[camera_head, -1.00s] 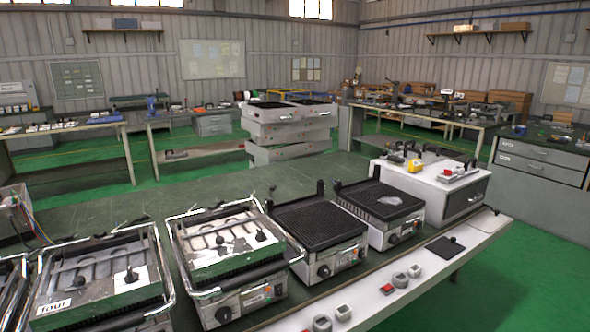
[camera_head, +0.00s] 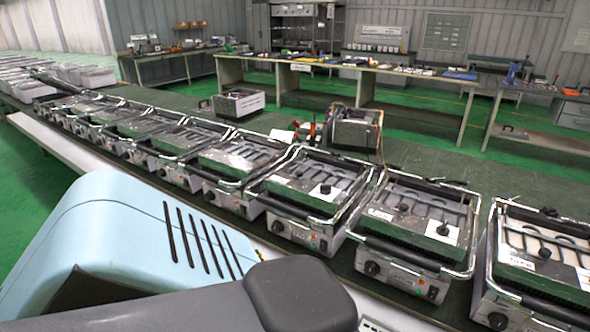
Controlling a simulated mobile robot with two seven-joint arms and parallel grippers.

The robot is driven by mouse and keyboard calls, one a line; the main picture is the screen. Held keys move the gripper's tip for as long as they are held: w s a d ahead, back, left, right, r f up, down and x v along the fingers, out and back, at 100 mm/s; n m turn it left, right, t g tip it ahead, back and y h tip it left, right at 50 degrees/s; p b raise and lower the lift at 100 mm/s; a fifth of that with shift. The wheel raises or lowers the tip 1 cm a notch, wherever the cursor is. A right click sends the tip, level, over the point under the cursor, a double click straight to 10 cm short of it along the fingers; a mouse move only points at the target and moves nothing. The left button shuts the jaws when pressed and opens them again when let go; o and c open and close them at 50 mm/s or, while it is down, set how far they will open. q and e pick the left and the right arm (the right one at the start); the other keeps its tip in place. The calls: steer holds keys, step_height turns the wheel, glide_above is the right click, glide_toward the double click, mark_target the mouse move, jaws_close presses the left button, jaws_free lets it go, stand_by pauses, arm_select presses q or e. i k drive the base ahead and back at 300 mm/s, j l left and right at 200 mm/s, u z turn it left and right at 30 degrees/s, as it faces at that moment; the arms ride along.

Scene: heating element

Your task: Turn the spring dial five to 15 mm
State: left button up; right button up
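A row of contact grills with black front dials runs along the long workbench. The nearest grill (camera_head: 535,270) at the right edge has a black dial (camera_head: 497,321) low on its front. The grill (camera_head: 415,235) left of it has a dial (camera_head: 372,268), and the one beyond (camera_head: 312,197) has a dial (camera_head: 277,227). White labels lie on some lids, but they are too small to read, so I cannot tell which dial is five. No millimetre scale is readable. Neither of my grippers is in view.
The bench's pale front ledge (camera_head: 395,315) runs along the row. A metal box with wires (camera_head: 355,130) and another metal box (camera_head: 238,103) stand behind the grills. Further worktables (camera_head: 370,75) stand at the back. Green floor (camera_head: 30,205) is open at the left.

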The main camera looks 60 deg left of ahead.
mark_target(324, 189)
steer(key=u, duration=2.05)
